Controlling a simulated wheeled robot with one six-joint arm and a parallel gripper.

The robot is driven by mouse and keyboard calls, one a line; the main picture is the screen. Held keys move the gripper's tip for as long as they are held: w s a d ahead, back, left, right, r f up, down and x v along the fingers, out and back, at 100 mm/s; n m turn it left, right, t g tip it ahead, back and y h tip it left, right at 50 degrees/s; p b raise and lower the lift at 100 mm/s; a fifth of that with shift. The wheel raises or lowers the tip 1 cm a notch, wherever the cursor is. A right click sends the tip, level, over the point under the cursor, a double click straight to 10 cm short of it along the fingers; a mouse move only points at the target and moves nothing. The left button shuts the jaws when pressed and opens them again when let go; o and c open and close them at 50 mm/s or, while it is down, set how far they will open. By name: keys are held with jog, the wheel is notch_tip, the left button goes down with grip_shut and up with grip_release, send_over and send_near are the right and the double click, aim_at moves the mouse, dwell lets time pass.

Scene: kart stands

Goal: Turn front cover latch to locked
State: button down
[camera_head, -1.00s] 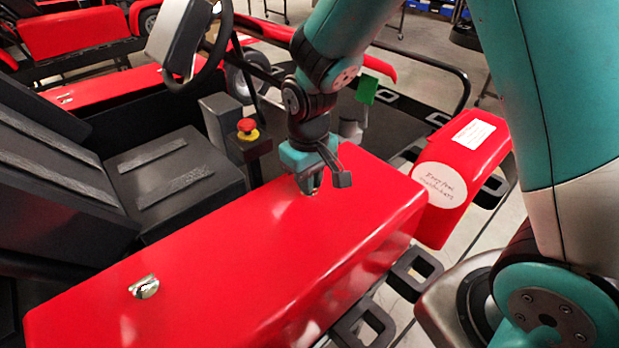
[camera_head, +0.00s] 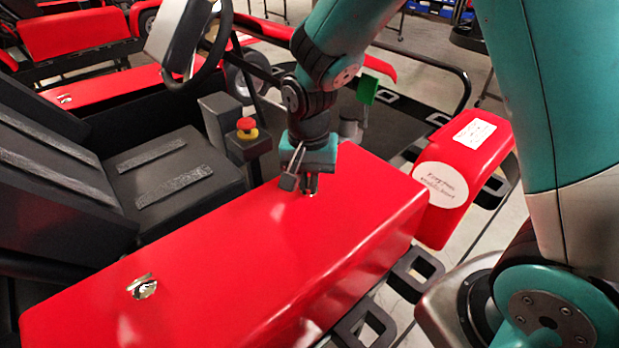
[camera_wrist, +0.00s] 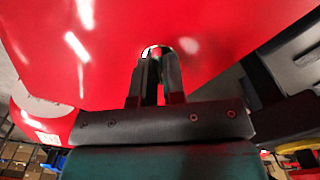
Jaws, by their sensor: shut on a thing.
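The red side cover (camera_head: 240,265) of the kart fills the middle of the head view. My gripper (camera_head: 311,192) points down at the front end of its top face. In the wrist view its two fingers (camera_wrist: 157,75) reach up to a small shiny latch (camera_wrist: 152,51) on the red surface and are shut on it. The fingers hide most of this front latch, so its exact angle cannot be told. A second silver latch (camera_head: 142,287) sits on the rear part of the same cover, clear of my gripper.
A black seat (camera_head: 165,170) and a red stop button (camera_head: 246,125) are left of my arm. A red front pod (camera_head: 460,175) with a round white label stands at the right. Black frame loops (camera_head: 415,272) line the cover's right side. The cover's middle is free.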

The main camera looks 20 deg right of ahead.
aim_at(309, 182)
jog(key=m, duration=0.4)
jog(key=shift+w+m, duration=0.1)
jog(key=shift+m, duration=0.2)
jog(key=shift+r+m, duration=0.1)
jog(key=shift+m, duration=1.8)
jog(key=c, duration=1.2)
grip_release()
notch_tip(309, 182, up, 17)
jog(key=b, duration=0.3)
jog(key=shift+r, duration=0.2)
